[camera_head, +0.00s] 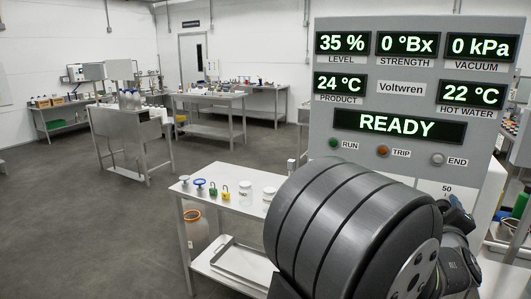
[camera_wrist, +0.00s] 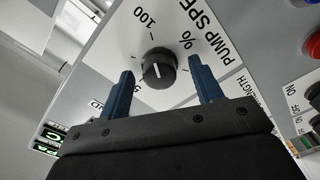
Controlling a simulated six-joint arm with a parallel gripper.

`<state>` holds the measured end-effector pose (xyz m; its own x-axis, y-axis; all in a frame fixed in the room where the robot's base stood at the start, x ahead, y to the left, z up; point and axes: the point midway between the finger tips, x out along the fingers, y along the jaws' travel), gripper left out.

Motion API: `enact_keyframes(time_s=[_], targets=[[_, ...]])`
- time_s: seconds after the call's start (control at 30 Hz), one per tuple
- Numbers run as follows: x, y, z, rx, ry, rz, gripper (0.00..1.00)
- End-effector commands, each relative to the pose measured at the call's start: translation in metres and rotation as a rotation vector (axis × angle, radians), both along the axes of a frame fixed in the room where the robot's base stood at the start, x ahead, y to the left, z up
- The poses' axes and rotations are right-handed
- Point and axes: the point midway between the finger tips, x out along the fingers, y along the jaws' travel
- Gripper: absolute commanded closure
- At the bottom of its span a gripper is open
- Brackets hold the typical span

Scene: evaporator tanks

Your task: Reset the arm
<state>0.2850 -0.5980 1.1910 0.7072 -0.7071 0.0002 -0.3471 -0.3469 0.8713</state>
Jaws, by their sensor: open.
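In the wrist view my gripper (camera_wrist: 163,88) is open, with its two blue fingers apart. A black pump speed knob (camera_wrist: 158,69) with a white pointer line shows between and beyond the fingertips on a light panel (camera_wrist: 110,62). The fingers stand on either side of the knob in the picture; I cannot tell whether they touch it. In the head view my dark arm fills the lower right, and my fingertips are not clear there.
A grey display panel (camera_head: 332,118) reads READY, 35 % level and 0 kPa. A steel table (camera_head: 225,203) beside my arm holds jars (camera_head: 245,193), padlocks (camera_head: 225,193) and blue-topped items (camera_head: 199,184). Red and blue buttons (camera_wrist: 314,44) sit at the wrist view's right. Open floor (camera_head: 85,230) lies left.

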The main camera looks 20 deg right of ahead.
Motion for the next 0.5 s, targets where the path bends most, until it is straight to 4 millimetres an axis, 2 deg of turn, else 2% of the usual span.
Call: enact_keyframes(time_s=[0.5], targets=[[0.0003, 0.0003, -0.0008, -0.222, 0.222, 0.0, 0.4]])
